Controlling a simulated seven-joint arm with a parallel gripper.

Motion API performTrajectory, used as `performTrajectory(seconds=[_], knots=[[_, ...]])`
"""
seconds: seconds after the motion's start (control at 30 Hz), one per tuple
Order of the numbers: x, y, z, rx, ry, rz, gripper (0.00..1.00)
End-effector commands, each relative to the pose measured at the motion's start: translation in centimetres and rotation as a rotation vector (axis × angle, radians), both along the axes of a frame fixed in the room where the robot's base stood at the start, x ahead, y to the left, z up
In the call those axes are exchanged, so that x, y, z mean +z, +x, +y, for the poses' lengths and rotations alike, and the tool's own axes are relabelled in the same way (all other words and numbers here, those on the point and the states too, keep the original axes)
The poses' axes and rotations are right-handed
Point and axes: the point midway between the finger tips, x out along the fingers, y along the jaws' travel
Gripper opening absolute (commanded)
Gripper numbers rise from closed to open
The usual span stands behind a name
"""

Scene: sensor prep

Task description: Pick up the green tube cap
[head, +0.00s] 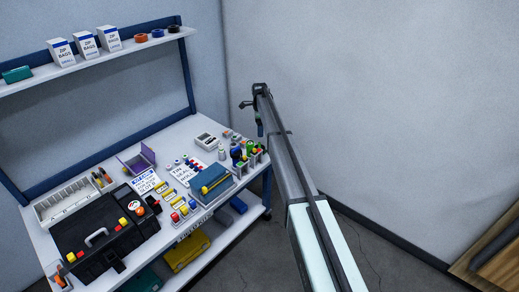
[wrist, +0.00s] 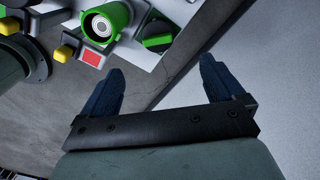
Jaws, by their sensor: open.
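Green pieces (head: 250,144) stand among small items at the right end of the workbench in the head view; they are too small to tell apart. In the wrist view a round green piece with a white ringed centre (wrist: 101,26) is at the top left. A second green piece (wrist: 157,38) sits in a dark holder to its right. I cannot tell for sure which is the tube cap. My gripper (wrist: 160,70) is open and empty, its two blue fingers wide apart, below these pieces in the picture. In the head view my gripper (head: 259,128) hangs near the bench's right end.
The workbench (head: 195,128) carries a black toolbox (head: 90,240), a blue box (head: 210,185), a purple bin (head: 137,160) and a white tray (head: 68,200). The bench edge runs between my fingers.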

Motion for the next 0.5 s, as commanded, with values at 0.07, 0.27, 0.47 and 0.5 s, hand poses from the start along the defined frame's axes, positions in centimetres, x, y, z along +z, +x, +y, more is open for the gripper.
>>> performTrajectory(seconds=[0.07,0.27,0.47,0.5], knots=[[-1.3,0.0,0.0,0.001,0.000,0.001,0.95],[-4.8,0.0,0.1,0.002,-0.001,0.001,0.95],[-6.6,0.0,0.1,0.002,-0.001,-0.001,0.95],[-6.8,-0.1,0.1,0.002,-0.001,-0.001,0.95]])
